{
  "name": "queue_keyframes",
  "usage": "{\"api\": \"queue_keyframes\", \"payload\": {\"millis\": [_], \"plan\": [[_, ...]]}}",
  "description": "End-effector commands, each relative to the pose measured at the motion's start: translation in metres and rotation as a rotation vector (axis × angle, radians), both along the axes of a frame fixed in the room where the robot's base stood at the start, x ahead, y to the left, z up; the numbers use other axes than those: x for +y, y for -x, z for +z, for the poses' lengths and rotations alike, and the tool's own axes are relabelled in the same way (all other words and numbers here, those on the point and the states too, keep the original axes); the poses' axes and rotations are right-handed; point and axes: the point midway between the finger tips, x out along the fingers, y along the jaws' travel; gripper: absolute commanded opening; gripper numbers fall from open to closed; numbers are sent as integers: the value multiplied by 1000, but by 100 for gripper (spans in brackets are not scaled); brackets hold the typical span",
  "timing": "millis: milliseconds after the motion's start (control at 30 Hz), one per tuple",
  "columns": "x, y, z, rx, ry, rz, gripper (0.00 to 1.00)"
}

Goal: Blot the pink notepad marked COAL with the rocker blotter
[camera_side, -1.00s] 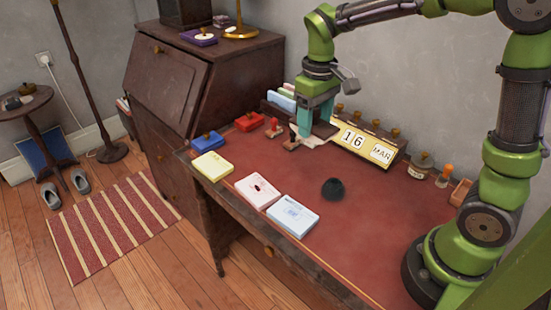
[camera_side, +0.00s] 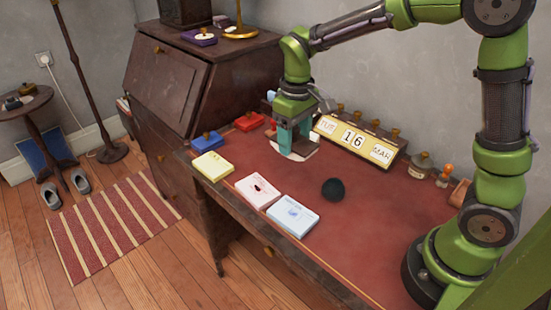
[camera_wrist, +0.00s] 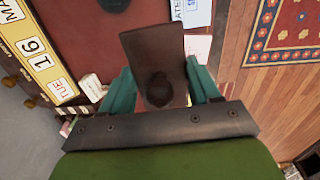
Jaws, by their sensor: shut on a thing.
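My gripper (camera_side: 295,142) is shut on the rocker blotter, left of the calendar. In the wrist view, the blotter's brown top and dark round knob (camera_wrist: 157,85) show between my teal fingers. Its pale underside (camera_side: 300,153) shows below my fingers in the side view. The pink notepad (camera_side: 258,190) lies at the desk's front edge with a dark red blot on it, between a yellow notepad (camera_side: 212,164) and a light blue one (camera_side: 292,215). Its lettering is too small to read here. My gripper is behind and right of it, apart from it.
A dark round object (camera_side: 333,189) sits on the red desk top right of the pads. A blue pad (camera_side: 206,141) and a red pad (camera_side: 249,121) lie at the left. The calendar (camera_side: 357,139) and bottles (camera_side: 420,163) stand at the back. The desk's right middle is clear.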

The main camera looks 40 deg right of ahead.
Motion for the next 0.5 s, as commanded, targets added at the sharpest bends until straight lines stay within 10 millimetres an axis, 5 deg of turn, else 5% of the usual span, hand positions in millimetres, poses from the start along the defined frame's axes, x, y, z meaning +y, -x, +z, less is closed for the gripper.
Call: {"api": "queue_keyframes", "payload": {"millis": [233, 500], "plan": [[57, -44, -48, 2, 0, -4, 35], [65, -62, -54, 0, 0, -75, 35]]}}
